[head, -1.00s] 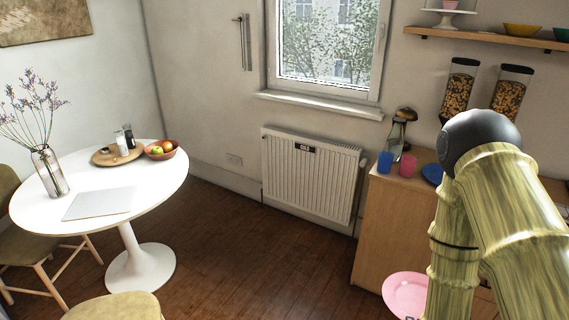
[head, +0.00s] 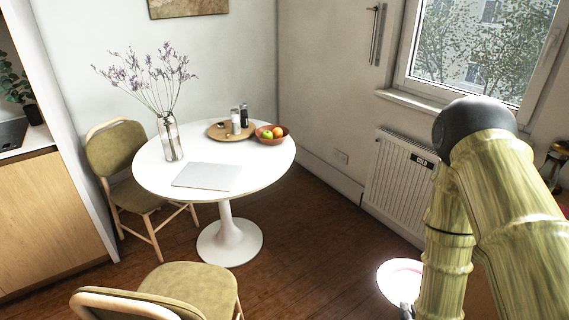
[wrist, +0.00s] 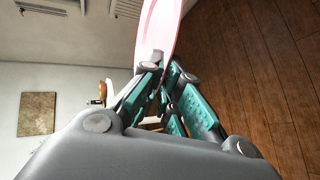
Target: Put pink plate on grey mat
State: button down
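The pink plate (head: 401,281) shows at the lower right of the head view, partly hidden behind my arm and brightly lit. In the wrist view the plate (wrist: 158,30) stands edge-on between the fingertips of my gripper (wrist: 160,75). The teal-padded fingers are shut on its rim. The grey mat (head: 207,176) lies flat and bare on the front part of the round white table (head: 262,176). The plate is apart from the mat, to the right of the table in the head view.
On the table stand a vase with dried flowers (head: 171,139), a wooden tray (head: 217,133) with shakers, and a fruit bowl (head: 271,139). One chair (head: 112,157) is at the left, another (head: 190,284) in front. Wooden floor lies open right of the table.

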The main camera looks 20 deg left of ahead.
aim_at(200, 185)
jog(key=u, duration=0.6)
jog(key=i, duration=1)
jog(key=u, duration=0.4)
